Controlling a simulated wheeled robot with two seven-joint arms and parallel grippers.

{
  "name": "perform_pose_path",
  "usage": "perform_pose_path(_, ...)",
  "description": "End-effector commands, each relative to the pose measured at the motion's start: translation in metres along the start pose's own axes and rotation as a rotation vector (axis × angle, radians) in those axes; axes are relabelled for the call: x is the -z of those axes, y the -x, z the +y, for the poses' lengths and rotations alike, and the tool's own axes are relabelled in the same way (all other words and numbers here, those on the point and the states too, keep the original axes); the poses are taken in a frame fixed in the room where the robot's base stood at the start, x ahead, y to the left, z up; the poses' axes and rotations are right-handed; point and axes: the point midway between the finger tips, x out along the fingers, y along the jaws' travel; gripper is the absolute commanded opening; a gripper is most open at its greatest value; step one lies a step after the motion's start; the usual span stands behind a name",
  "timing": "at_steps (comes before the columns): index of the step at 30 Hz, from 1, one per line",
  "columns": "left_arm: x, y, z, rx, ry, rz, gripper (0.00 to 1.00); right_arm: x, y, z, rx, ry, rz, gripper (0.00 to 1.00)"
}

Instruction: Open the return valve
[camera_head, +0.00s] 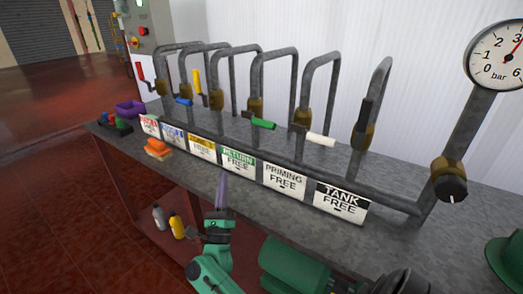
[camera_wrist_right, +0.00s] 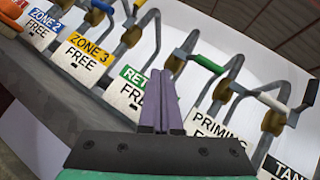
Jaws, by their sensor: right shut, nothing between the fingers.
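The return valve has a green lever (camera_head: 263,124) on a brass body (camera_head: 246,110), on the grey pipe loop behind the RETURN FREE sign (camera_head: 238,162). The lever lies crosswise to its upright pipe, sticking out to the right. In the right wrist view the green lever (camera_wrist_right: 208,64) is right of and beyond the fingertips. My right gripper (camera_head: 222,180) is shut and empty, in front of the RETURN sign and below the lever, apart from the lever. In the wrist view its purple fingers (camera_wrist_right: 168,85) are together and cover part of that sign. My left gripper is not in view.
Neighbouring levers are yellow (camera_head: 197,82), blue (camera_head: 183,101), white (camera_head: 320,140), black (camera_head: 365,112) and red (camera_head: 140,71). A pressure gauge (camera_head: 498,56) stands at right. An orange object (camera_head: 158,147) lies on the bench near the front edge. Pipe loops stand close together.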

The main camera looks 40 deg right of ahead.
Motion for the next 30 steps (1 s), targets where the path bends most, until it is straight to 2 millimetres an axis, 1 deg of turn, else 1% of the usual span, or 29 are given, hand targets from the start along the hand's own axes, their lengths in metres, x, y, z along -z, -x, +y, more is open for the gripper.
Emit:
perform_pose_path(1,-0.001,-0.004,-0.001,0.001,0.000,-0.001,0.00,0.007,-0.002,-0.014,0.103,-0.100,0.059,0.00)
perform_pose_path(3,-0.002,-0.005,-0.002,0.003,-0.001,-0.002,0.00,0.016,-0.001,-0.032,0.233,-0.220,0.128,0.00)
perform_pose_path(6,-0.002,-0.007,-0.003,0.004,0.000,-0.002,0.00,0.025,0.004,-0.046,0.357,-0.325,0.187,0.00)
perform_pose_path(9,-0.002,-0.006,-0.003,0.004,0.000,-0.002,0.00,0.028,0.007,-0.051,0.397,-0.357,0.204,0.00)
perform_pose_path(15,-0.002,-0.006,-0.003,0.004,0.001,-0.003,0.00,0.027,0.007,-0.052,0.395,-0.354,0.202,0.00)
perform_pose_path(18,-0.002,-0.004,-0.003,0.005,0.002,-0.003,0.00,0.027,0.003,-0.053,0.395,-0.352,0.201,0.00)
perform_pose_path(20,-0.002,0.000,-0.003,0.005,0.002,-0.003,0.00,0.028,-0.002,-0.056,0.396,-0.352,0.201,0.00)
perform_pose_path(23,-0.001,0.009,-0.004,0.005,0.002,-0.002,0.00,0.030,-0.018,-0.062,0.396,-0.350,0.200,0.00)
perform_pose_path(30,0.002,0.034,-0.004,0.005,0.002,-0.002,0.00,0.043,-0.067,-0.081,0.395,-0.350,0.198,0.00)
